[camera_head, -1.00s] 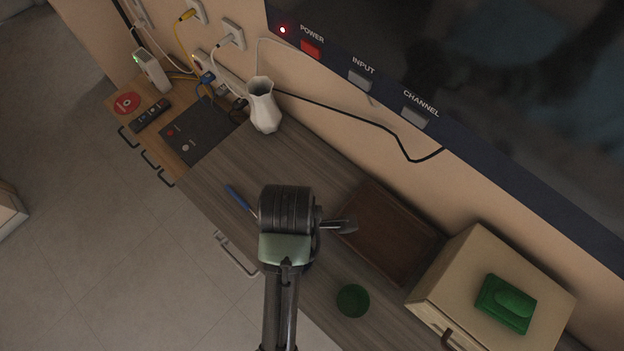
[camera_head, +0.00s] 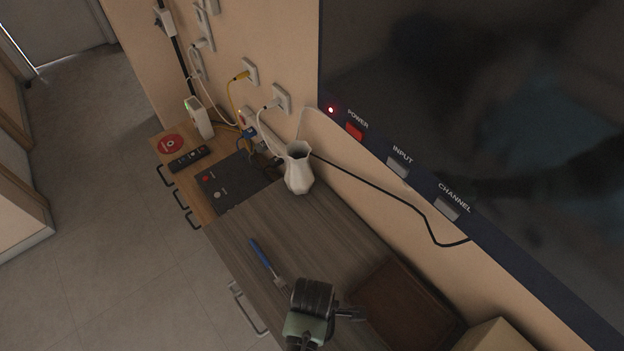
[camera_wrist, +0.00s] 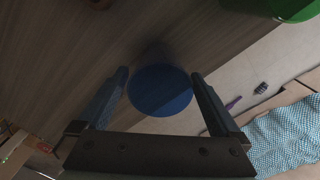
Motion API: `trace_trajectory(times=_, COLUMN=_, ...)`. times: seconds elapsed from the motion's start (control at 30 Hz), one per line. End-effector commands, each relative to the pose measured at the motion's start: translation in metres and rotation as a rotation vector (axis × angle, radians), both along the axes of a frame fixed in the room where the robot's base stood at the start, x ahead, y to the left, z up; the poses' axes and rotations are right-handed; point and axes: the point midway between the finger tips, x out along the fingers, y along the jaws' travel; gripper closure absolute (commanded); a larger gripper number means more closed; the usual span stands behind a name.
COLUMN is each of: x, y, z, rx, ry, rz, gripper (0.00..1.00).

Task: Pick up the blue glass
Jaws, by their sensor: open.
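The blue glass (camera_wrist: 160,91) shows in the wrist view as a round blue shape on the wooden top, near its edge. My gripper (camera_wrist: 160,76) is open, with one finger on each side of the glass in the picture. I cannot tell whether either finger touches it. In the head view my gripper (camera_head: 348,313) is low in the picture over the cabinet top, and the glass is not visible there.
A green cup (camera_wrist: 292,8) is at the wrist view's upper right. A blue-handled utensil (camera_head: 262,256), a white vase (camera_head: 299,170) and a brown tray (camera_head: 408,302) are on the grey cabinet top (camera_head: 310,230). A TV (camera_head: 480,110) is on the wall behind.

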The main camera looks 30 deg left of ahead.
Motion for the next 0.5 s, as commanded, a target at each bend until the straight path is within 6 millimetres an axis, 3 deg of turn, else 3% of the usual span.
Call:
trace_trajectory(times=0.13, x=-0.001, y=0.0, z=-0.015, rx=0.0, ry=0.002, rz=0.0, gripper=0.0)
trace_trajectory(times=0.4, x=-0.001, y=0.0, z=-0.018, rx=0.001, ry=0.0, rz=0.0, gripper=0.0)
trace_trajectory(times=0.5, x=-0.001, y=0.0, z=-0.018, rx=0.001, ry=0.0, rz=0.0, gripper=0.16)
